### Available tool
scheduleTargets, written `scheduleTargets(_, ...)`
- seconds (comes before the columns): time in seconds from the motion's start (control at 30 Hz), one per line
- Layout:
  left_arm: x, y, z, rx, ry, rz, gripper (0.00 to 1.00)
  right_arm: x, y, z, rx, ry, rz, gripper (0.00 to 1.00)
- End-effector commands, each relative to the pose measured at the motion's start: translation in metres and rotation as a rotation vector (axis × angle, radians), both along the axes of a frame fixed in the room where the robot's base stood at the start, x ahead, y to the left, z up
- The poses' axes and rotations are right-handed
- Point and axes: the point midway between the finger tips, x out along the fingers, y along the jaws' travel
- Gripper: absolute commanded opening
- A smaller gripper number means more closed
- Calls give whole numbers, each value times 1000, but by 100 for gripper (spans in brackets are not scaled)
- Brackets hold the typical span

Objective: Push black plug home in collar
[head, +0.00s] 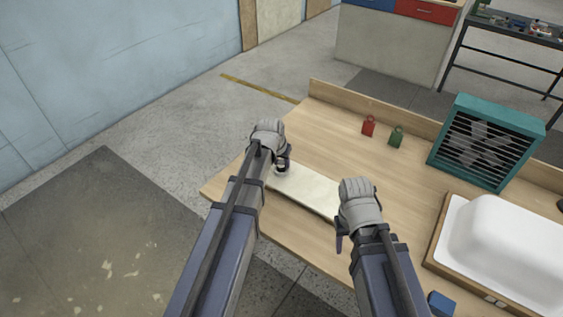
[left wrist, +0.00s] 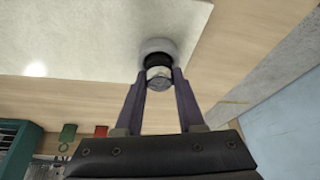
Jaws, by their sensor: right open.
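The black plug (left wrist: 158,60), with a grey metal end, sits at the mouth of the pale round collar (left wrist: 157,46) in the left wrist view. A dark band of the plug shows between the collar and the metal end. My left gripper (left wrist: 160,74) has its two fingertips on either side of the metal end and appears closed on it. In the head view the left gripper (head: 281,157) is over the collar (head: 282,170), at the left end of a pale panel (head: 305,190). My right gripper (head: 340,236) is open by the panel's right end, seemingly empty.
The wooden bench (head: 325,125) is clear behind the panel. Red (head: 369,126) and green (head: 396,137) tagged weights stand near its back edge. A teal fan box (head: 485,140) and a white tub shell (head: 505,245) are on the right. A blue block (head: 441,304) lies in front.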

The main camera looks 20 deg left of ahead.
Motion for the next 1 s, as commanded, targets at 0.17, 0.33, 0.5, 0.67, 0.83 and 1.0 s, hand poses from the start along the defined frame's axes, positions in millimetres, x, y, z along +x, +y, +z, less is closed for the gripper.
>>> scheduleTargets(0.17, 0, -1, 0, -1, 2, 0, 62, 0, 0, 0, 0, 0, 0, 50)
scheduleTargets(0.33, -2, -1, 4, -2, 2, -1, 72, 0, 0, 5, 0, 0, 0, 50)
scheduleTargets(0.5, -7, 0, 18, -1, 2, 0, 72, 0, 0, 18, 0, 0, 0, 50)
scheduleTargets(0.67, -15, 1, 38, -1, 1, 0, 72, 0, 0, 38, 0, 0, 0, 50)
scheduleTargets(0.83, -24, 2, 60, -1, 1, 0, 72, 0, 0, 60, 0, 0, 0, 50)
scheduleTargets(1.0, -30, 3, 73, -1, 1, 0, 72, 0, 0, 73, 0, 0, 0, 50)
